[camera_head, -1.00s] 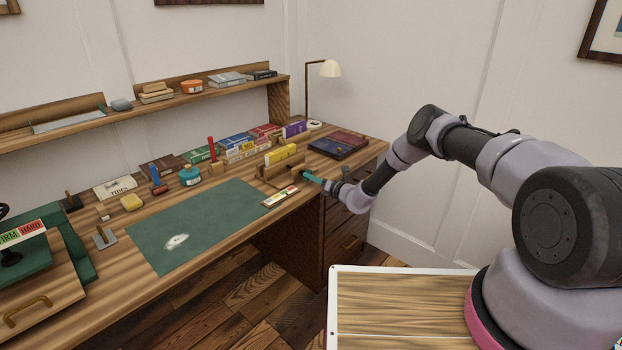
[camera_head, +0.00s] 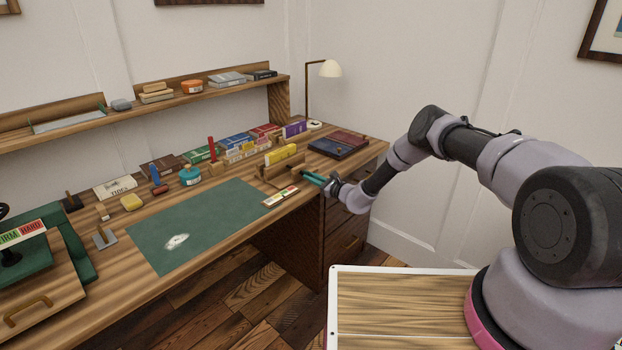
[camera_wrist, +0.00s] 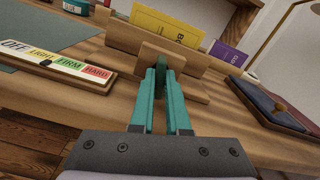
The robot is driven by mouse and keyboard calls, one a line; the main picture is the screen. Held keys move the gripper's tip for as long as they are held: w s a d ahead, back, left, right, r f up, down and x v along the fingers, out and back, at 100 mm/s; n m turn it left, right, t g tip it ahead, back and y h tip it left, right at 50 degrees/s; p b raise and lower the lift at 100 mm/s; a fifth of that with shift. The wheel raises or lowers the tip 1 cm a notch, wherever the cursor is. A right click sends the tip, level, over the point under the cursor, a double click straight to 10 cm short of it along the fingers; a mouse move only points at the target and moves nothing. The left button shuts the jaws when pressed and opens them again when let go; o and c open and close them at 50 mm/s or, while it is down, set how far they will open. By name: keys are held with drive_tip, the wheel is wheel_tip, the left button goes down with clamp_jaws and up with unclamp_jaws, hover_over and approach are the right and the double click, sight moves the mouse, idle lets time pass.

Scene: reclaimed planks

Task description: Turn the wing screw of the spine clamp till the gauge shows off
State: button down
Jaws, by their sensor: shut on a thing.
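The wooden spine clamp (camera_wrist: 118,34) holds a yellow book (camera_wrist: 168,24) upright between its boards; the clamp also shows in the head view (camera_head: 268,182). My gripper (camera_wrist: 161,72) is at the clamp's front, its teal fingers shut on the wing screw (camera_wrist: 162,62), which is a small green piece mostly hidden between the fingertips. In the head view my gripper (camera_head: 314,177) reaches the clamp from the right. The gauge (camera_wrist: 62,64) lies left of the clamp, with OFF, LIGHT, FIRM and HARD fields. A small dark mark sits at its lower edge, near LIGHT.
A purple book (camera_wrist: 228,54) stands behind right, and dark flat books (camera_wrist: 272,104) with a knob lie right of the clamp. A green mat (camera_head: 195,225) lies left of the gauge. The desk's front edge is close below my gripper.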

drive_tip(key=n, duration=0.6)
drive_tip(key=shift+f, duration=0.1)
drive_tip(key=n, duration=0.6)
drive_tip(key=shift+d+n, duration=0.1)
drive_tip(key=shift+n, duration=0.3)
drive_tip(key=n, duration=0.6)
drive_tip(key=shift+f, duration=0.1)
drive_tip(key=n, duration=0.6)
drive_tip(key=shift+n, duration=0.3)
drive_tip(key=c, duration=0.9)
unclamp_jaws()
drive_tip(key=v, duration=1)
drive_tip(key=shift+s+d, duration=0.3)
